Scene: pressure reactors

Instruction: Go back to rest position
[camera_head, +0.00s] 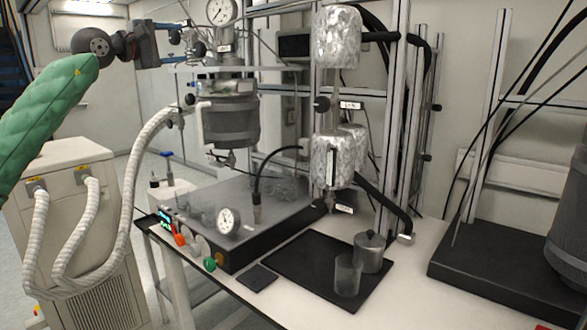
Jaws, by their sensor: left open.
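My left arm, in a green sleeve, comes in from the left edge. My left gripper (158,45) is raised at the upper left, open, with nothing seen held in it. It appears in front of and left of the reactor's upper fittings, near blue-handled valves. I cannot tell whether it touches them. The pressure reactor (231,121) hangs as a grey metal vessel below a round pressure gauge (221,12). My right gripper is not in view.
A black tray (300,262) on the white bench holds a lidded metal pot (369,252) and a clear beaker (347,275). Foil-wrapped columns (337,38) stand on the frame at centre. A beige unit (88,215) with ribbed hoses stands at left.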

